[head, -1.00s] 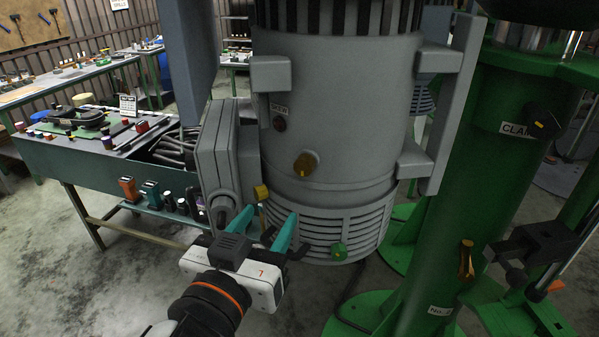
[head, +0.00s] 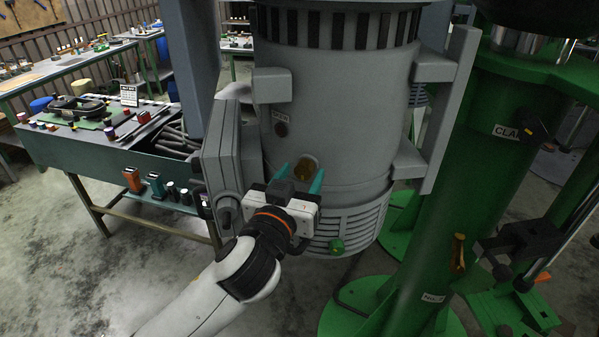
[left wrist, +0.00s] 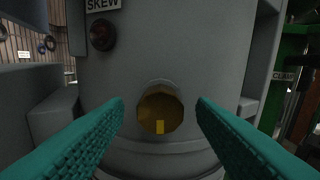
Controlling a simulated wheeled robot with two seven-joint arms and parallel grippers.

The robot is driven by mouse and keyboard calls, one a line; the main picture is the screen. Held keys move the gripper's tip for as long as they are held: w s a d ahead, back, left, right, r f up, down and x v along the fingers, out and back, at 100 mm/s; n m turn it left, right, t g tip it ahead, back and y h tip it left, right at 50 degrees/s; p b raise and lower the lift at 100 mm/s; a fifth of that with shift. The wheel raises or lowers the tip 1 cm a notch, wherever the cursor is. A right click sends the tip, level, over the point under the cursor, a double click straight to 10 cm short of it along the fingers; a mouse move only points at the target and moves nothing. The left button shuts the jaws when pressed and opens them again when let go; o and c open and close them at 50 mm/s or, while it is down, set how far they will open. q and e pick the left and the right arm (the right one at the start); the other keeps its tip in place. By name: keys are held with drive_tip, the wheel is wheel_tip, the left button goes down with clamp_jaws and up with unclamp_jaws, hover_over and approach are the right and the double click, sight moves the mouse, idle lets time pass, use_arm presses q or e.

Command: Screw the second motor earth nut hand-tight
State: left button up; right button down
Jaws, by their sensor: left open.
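A brass-coloured round nut (head: 306,165) sits on the front of the grey motor housing (head: 345,130). In the left wrist view the nut (left wrist: 160,104) is centred, with a yellow mark near its lower edge. My left gripper (head: 299,174) is open in front of the housing. Its two teal fingers (left wrist: 160,112) lie to the left and right of the nut, with a gap on both sides, so neither grips it. I cannot tell how far the tips reach along the nut. My right gripper is not in view.
A dark red button (head: 281,129) is above and left of the nut. A grey box (head: 222,165) juts out left of the housing. A green column (head: 475,170) stands close on the right. A green workbench (head: 100,155) with tools stands at the left.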

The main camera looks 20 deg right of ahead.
use_arm(q)
drive_tip(key=c, duration=1)
drive_tip(key=shift+o, duration=0.2)
